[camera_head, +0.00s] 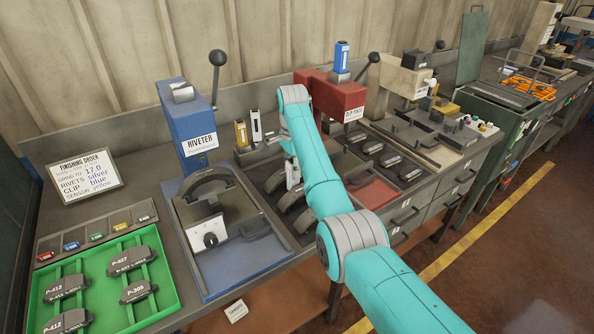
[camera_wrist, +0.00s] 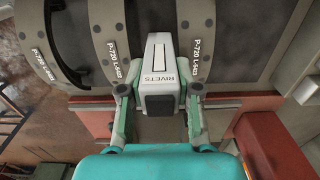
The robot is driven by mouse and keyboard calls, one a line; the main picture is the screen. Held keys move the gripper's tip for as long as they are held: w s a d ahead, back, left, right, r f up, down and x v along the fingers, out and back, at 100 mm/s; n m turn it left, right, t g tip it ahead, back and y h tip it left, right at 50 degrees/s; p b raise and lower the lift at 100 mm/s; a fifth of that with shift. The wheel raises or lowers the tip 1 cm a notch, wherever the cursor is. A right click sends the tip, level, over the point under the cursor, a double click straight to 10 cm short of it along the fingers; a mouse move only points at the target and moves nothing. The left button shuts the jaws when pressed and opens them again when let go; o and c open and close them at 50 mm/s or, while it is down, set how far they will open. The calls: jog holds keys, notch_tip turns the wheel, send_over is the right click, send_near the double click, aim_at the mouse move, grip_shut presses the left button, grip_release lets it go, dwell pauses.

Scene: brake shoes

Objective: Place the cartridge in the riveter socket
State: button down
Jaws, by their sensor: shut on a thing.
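My gripper (camera_wrist: 159,90) is shut on a pale silver-white cartridge (camera_wrist: 160,70) marked RIVETS, one finger on each side of it. In the head view the gripper (camera_head: 292,173) is partly hidden by my arm, and it hangs over the rack of brake shoes in front of the red clip press. The blue riveter (camera_head: 195,125) stands to the left, with a lever and a grey metal fitting (camera_head: 182,93) on its top. I cannot tell whether this fitting is the socket. The cartridge is apart from the riveter.
A yellow cartridge (camera_head: 241,133) and a pale cartridge (camera_head: 256,126) stand behind the shoe rack. The red clip press (camera_head: 330,97) holds a blue cartridge (camera_head: 341,57). A finishing order sign (camera_head: 85,175) reads rivets silver. A green tray (camera_head: 167,287) with brake shoes lies front left.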

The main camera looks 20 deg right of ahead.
jog(key=shift+f, duration=0.55)
jog(key=shift+f, duration=0.1)
jog(key=c, duration=0.8)
grip_release()
